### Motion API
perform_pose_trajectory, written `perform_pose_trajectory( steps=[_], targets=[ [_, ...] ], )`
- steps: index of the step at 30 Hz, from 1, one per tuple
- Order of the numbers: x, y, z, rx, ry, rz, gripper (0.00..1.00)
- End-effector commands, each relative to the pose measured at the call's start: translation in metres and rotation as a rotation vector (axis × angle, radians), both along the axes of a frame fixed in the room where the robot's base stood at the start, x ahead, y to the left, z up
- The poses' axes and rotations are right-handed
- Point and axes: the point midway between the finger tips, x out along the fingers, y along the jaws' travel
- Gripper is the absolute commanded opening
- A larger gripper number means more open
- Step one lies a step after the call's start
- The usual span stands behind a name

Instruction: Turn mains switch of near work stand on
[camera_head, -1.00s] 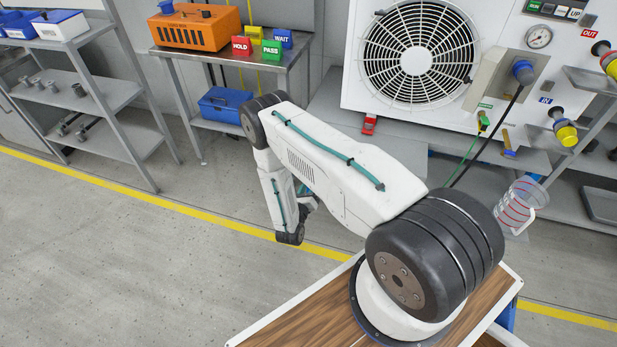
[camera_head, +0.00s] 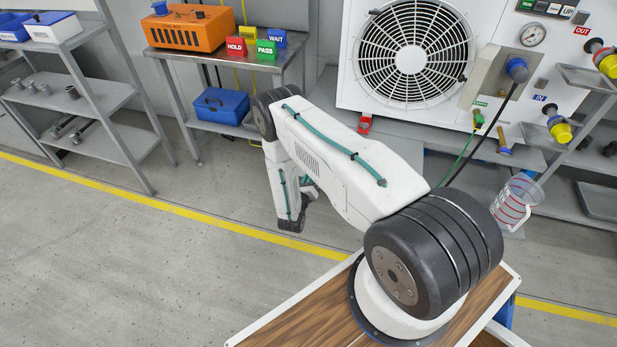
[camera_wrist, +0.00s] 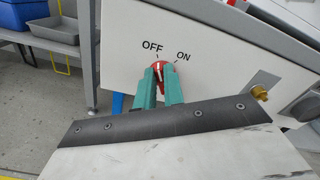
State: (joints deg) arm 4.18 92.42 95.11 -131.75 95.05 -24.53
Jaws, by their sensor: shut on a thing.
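In the wrist view, the mains switch (camera_wrist: 157,68) is a small red rotary knob on a pale panel (camera_wrist: 125,35). An OFF label stands above it and an ON label to its upper right. A white mark on the knob points roughly up, nearer OFF than ON, though the fingers partly cover it. My gripper (camera_wrist: 160,80) has its two teal fingers closed on either side of the knob. In the head view, my arm reaches away to the left; its gripper and the switch are hidden there.
A white unit with a round fan (camera_head: 415,55) stands at the back right. A measuring jug (camera_head: 516,202) is at the right. An orange box (camera_head: 188,30) and coloured blocks sit on a table (camera_head: 165,57). A brass fitting (camera_wrist: 260,92) sticks out right of the switch. Floor at left is clear.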

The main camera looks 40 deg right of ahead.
Motion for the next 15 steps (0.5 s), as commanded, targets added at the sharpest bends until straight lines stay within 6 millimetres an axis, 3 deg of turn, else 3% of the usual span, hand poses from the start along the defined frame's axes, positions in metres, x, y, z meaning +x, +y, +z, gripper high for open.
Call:
perform_pose_trajectory(
  steps=[15],
  targets=[
    [0.0008,-0.0106,0.0006,0.130,-0.167,0.000,0.00]
  ],
)
